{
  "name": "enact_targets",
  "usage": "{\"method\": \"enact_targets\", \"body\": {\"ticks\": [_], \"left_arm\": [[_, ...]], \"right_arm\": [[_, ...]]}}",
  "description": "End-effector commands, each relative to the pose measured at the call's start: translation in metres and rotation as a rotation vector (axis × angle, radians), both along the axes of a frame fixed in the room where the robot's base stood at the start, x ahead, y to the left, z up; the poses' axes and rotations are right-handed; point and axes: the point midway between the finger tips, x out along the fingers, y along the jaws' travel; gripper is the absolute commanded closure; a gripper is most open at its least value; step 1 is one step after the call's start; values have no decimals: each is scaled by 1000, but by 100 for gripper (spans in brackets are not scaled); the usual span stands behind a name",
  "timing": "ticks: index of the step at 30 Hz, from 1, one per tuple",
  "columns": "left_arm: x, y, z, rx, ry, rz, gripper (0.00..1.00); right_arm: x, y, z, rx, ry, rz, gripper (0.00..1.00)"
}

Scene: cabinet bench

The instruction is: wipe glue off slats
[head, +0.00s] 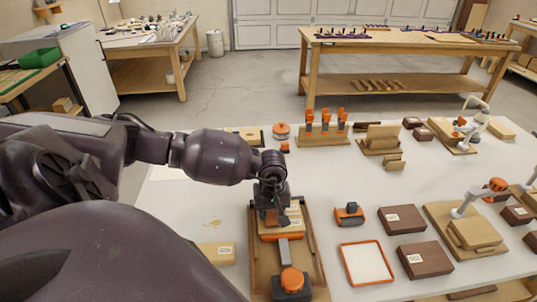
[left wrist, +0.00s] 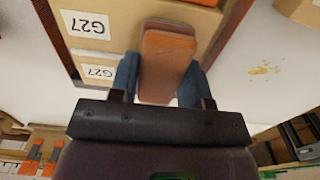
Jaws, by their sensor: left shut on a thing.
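My left gripper (head: 271,214) reaches down over the wooden jig (head: 317,262) on the white bench. In the left wrist view my left gripper (left wrist: 158,85) has its two blue-grey fingers shut on a brown-orange block (left wrist: 166,55) with rounded ends. The block is over or against pale wooden slats (left wrist: 98,28) in the jig; I cannot tell whether it touches them. Two white G27 labels show on the slats. No glue on the slats can be made out. A yellowish smear (head: 212,223) lies on the bench left of the jig. My right gripper is not in view.
An orange-and-dark tool (head: 290,282) sits at the jig's near end. To its right are an orange-rimmed white tray (head: 345,263), a small orange-and-dark tool (head: 349,214) and dark boxes (head: 424,259). A rack with orange-topped tools (head: 323,137) stands behind.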

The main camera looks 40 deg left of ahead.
Motion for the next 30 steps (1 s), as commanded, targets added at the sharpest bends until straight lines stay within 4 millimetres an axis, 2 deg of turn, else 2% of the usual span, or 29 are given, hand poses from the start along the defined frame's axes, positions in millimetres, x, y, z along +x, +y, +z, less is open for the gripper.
{"method": "enact_targets", "body": {"ticks": [17,30], "left_arm": [[15,-13,0,0,0,-1,75],[27,-23,-2,1,1,0,75]], "right_arm": [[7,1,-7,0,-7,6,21],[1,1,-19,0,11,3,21]]}}
